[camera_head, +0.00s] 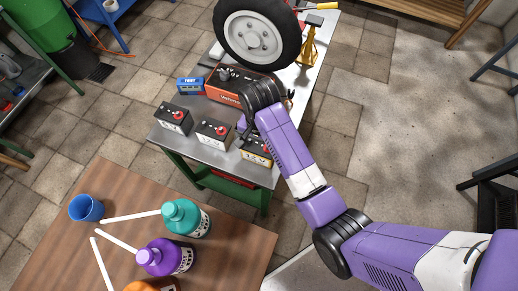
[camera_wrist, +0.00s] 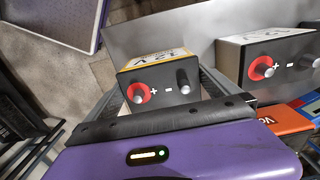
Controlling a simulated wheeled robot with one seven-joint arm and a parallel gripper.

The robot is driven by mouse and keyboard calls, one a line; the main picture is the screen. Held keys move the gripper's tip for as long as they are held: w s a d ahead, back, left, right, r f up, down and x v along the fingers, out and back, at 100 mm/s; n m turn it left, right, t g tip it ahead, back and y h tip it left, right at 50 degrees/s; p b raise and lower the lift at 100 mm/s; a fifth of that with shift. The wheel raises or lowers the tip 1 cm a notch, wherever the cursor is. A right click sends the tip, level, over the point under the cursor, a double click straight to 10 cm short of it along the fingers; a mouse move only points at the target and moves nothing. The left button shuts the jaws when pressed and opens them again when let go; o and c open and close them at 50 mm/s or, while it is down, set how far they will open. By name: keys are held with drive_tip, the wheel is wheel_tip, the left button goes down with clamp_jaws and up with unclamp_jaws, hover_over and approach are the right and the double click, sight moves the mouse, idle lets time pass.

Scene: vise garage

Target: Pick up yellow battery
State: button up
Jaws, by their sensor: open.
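The yellow battery (camera_head: 257,155) stands at the near right corner of the metal workbench (camera_head: 200,153), partly covered by my arm. In the wrist view the yellow battery (camera_wrist: 158,82) shows a dark top with a red-ringed plus terminal and a minus terminal, and a yellow 12V label on its far side. My gripper (camera_wrist: 164,92) is open, with one dark finger on the left side of the battery and one on the right. I cannot tell whether the fingers touch it. In the head view my gripper (camera_head: 244,127) is mostly hidden by the arm.
A white-labelled battery (camera_head: 215,134) stands close beside, and another battery (camera_head: 174,119) farther left. A blue box (camera_head: 190,86), an orange-and-black box (camera_head: 236,84) and a wheel (camera_head: 256,35) lie behind. A wooden table (camera_head: 140,210) with bottles is in front.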

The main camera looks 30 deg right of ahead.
sight(259, 146)
drive_tip(key=shift+d+f, duration=0.1)
drive_tip(key=shift+f, duration=1.75)
drive_tip(key=shift+w, duration=0.1)
drive_tip(key=c, duration=1.6)
drive_tip(key=shift+r, duration=0.1)
drive_tip(key=shift+c, duration=0.5)
